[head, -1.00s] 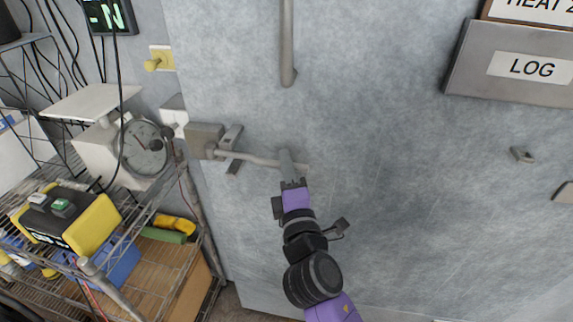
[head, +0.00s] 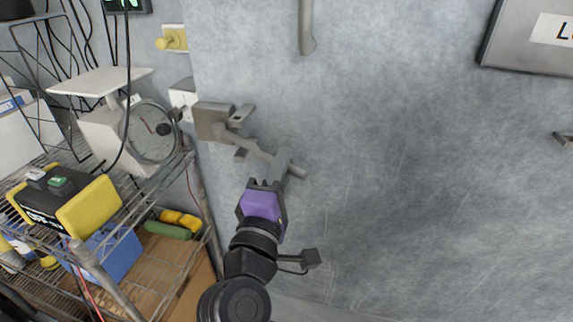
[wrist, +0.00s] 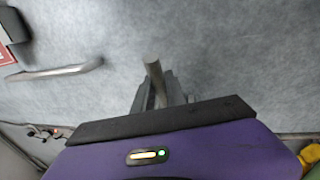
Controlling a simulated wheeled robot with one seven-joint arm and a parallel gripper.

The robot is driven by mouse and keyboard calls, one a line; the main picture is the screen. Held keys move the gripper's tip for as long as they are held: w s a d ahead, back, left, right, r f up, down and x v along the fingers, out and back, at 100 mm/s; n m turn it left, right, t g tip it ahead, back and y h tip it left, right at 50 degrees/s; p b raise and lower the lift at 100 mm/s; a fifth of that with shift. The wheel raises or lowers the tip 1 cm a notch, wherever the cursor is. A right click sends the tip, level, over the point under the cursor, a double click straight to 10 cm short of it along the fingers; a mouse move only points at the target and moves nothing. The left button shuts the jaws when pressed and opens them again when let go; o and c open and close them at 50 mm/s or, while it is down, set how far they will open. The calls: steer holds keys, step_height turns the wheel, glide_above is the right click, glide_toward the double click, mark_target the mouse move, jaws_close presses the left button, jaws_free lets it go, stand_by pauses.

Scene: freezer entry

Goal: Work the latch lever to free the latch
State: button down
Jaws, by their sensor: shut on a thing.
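The latch lever (head: 247,148) is a grey metal bar on the pale grey freezer door. It runs from a boxy latch body (head: 213,122) at the door's left edge, sloping down to the right. My gripper (head: 279,169) is shut on the lever near its free right end, and the lever's tip sticks out past the fingers. In the wrist view the lever's end (wrist: 153,72) rises between the fingers (wrist: 160,92). The part of the lever inside the grip is hidden.
A wire shelf rack (head: 150,262) stands close on the left, with a dial scale (head: 150,132) and a yellow-black box (head: 65,205). A vertical door handle (head: 306,25) is above the lever. A LOG box (head: 525,45) is at upper right.

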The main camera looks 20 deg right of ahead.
steer(key=shift+a, duration=0.15)
steer(key=c, duration=1.4)
jaws_free()
steer(key=shift+o, duration=0.2)
steer(key=b+v, duration=0.1)
steer(key=v, duration=0.6)
steer(key=shift+s+a, duration=0.15)
steer(key=shift+s, duration=0.15)
steer(key=shift+f, duration=0.15)
